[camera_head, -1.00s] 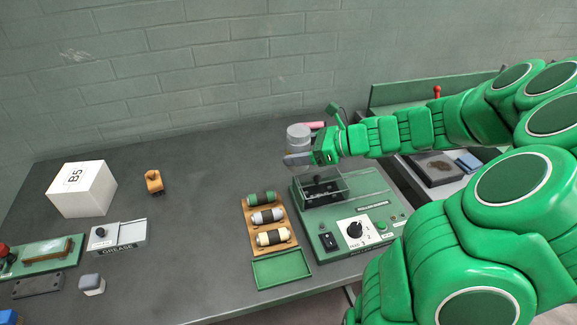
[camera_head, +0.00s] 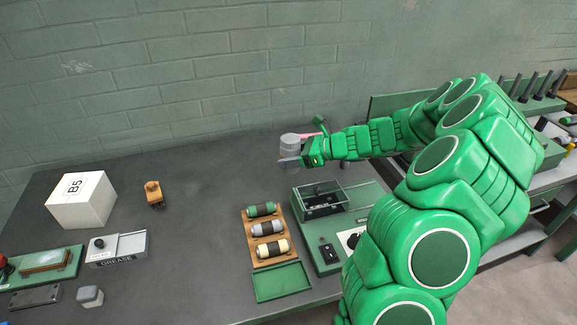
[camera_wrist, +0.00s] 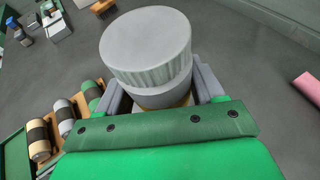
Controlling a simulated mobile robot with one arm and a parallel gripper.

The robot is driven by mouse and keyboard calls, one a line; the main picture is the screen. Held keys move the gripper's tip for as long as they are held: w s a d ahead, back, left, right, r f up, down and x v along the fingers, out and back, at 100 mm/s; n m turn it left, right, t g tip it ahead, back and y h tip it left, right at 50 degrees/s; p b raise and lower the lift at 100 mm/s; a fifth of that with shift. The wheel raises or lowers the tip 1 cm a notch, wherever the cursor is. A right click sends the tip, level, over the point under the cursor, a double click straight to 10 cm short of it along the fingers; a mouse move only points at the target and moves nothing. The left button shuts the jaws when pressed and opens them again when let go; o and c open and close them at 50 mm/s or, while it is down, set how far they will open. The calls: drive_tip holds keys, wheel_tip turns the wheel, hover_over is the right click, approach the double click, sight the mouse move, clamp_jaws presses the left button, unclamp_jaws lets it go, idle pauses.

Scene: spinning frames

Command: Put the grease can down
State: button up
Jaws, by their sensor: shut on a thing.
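My gripper (camera_head: 299,158) is shut on the grease can (camera_head: 289,144), a grey cylinder with a ribbed grey lid. In the wrist view the can (camera_wrist: 148,45) stands between the two grey fingers, its lower part hidden by my gripper's green housing. In the head view the can is upright near the back of the dark table, behind and left of the green machine. I cannot tell whether its base touches the table. At the left, a small grey holder labelled GREASE (camera_head: 118,249) has a dark knob on it.
A wooden rack of several spools (camera_head: 250,228) and a green tray (camera_head: 282,281) lie in front of the can. The green machine (camera_head: 327,240) has a clear cover. The middle-left table (camera_head: 200,220) is clear.

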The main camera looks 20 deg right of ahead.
drive_tip(key=shift+w+d+f, duration=0.15)
drive_tip(key=shift+w+f, duration=1.2)
drive_tip(key=shift+f, duration=1.85)
drive_tip(key=shift+f, duration=0.1)
drive_tip(key=o, duration=1.4)
